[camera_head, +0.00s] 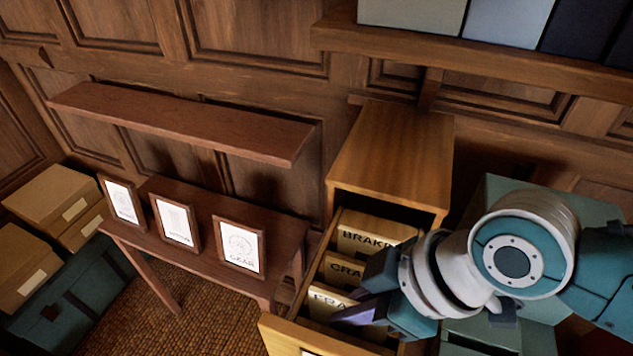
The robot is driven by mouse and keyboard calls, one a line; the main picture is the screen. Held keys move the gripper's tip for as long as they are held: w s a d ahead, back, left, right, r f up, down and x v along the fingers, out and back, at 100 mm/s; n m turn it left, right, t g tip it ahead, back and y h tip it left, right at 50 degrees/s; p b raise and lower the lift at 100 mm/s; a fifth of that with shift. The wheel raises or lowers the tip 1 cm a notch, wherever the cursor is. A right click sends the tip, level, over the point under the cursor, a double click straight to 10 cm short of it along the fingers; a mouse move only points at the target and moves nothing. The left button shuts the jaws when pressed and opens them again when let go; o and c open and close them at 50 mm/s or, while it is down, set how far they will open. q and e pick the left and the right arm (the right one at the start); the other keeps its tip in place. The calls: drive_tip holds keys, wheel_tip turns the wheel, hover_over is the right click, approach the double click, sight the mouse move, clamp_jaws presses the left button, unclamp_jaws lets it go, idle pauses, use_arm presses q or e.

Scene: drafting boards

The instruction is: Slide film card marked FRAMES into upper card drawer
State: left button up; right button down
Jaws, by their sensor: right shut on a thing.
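An upper card drawer (277,333) is pulled open from a wooden cabinet (392,148). Inside it, cream cards stand one behind another: one marked BRAKE (366,238) at the back, one whose label starts GRA (346,271) in the middle. In front is a card whose label starts FRA (326,299), the rest hidden by my gripper. My right gripper (352,306) reaches in from the right over the drawer's front part and is shut on this front card. The card's lower edge is hidden, so I cannot tell whether it touches the drawer floor. My left gripper is not in view.
Left of the drawer, a low wooden table (205,203) holds framed drawings (240,247). A wall shelf (180,122) runs above it. Cardboard boxes (52,193) and a teal chest (75,295) stand far left. A higher shelf (470,50) with binders overhangs the back right.

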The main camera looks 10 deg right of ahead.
drive_tip(key=shift+f+b, duration=0.65)
drive_tip(key=shift+f, duration=0.15)
drive_tip(key=c, duration=0.9)
unclamp_jaws()
drive_tip(key=shift+d+r, duration=0.15)
drive_tip(key=shift+r, duration=0.15)
drive_tip(key=v, duration=0.7)
drive_tip(key=shift+s+d+r, duration=0.15)
drive_tip(key=shift+r, duration=0.2)
drive_tip(key=shift+s+d+r, duration=0.2)
drive_tip(key=shift+d+r, duration=0.05)
drive_tip(key=shift+r, duration=0.45)
